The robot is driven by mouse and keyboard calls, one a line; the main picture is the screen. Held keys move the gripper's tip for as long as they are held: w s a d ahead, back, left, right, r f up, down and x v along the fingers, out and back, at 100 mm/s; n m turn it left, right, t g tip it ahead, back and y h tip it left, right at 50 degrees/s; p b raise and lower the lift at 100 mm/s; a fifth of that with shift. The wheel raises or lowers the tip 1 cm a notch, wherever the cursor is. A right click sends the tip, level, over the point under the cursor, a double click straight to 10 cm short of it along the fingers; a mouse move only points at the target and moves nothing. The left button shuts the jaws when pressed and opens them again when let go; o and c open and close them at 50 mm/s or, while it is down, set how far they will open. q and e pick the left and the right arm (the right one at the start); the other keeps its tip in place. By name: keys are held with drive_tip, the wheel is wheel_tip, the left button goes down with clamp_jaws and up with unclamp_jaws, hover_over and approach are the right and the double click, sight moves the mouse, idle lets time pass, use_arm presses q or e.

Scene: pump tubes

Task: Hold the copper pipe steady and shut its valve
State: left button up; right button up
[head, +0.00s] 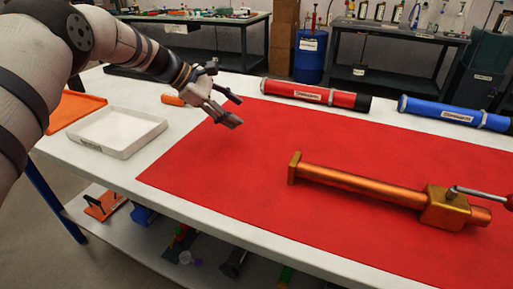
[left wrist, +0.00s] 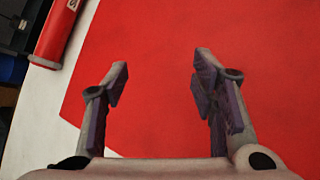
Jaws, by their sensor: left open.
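The copper pipe (head: 360,184) lies on the red mat (head: 250,165) in the head view, with a square flange at its left end. A block-shaped valve body (head: 445,212) sits near its right end. The valve's lever (head: 478,193) has a metal shaft and a red grip, points to the right, and is cut off by the picture edge. My left gripper (head: 234,110) is open and empty above the mat, to the upper left of the pipe and apart from it. The left wrist view shows its spread fingers (left wrist: 160,78) with only mat between. My right gripper is not in view.
A red tube (head: 315,94) and a blue tube (head: 455,113) lie along the mat's far edge. A white tray (head: 103,132) and an orange tray (head: 75,108) stand at the left. The mat between my left gripper and the pipe is clear.

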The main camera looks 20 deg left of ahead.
sight(315, 166)
use_arm(q)
drive_tip(key=s+d+f+g+h, duration=0.1)
drive_tip(key=d+h, duration=0.1)
drive_tip(key=d, duration=0.1)
drive_tip(key=s+d+f+g+h, duration=0.1)
drive_tip(key=s+d+h, duration=0.1)
drive_tip(key=d, duration=0.1)
drive_tip(key=s+d+f+m+g+h, duration=0.1)
drive_tip(key=s+d+h, duration=0.1)
drive_tip(key=d, duration=0.1)
drive_tip(key=shift+s+d, duration=0.25)
drive_tip(key=s+d+g+h, duration=0.1)
drive_tip(key=s+r+g+h, duration=0.1)
drive_tip(key=s+h, duration=0.1)
drive_tip(key=s+d+m+g+h, duration=0.1)
drive_tip(key=s, duration=0.1)
drive_tip(key=shift+s+d+r+h, duration=0.15)
drive_tip(key=shift+d+h, duration=0.15)
drive_tip(key=shift+d, duration=0.05)
drive_tip(key=d, duration=1.2)
drive_tip(key=shift+s, duration=0.1)
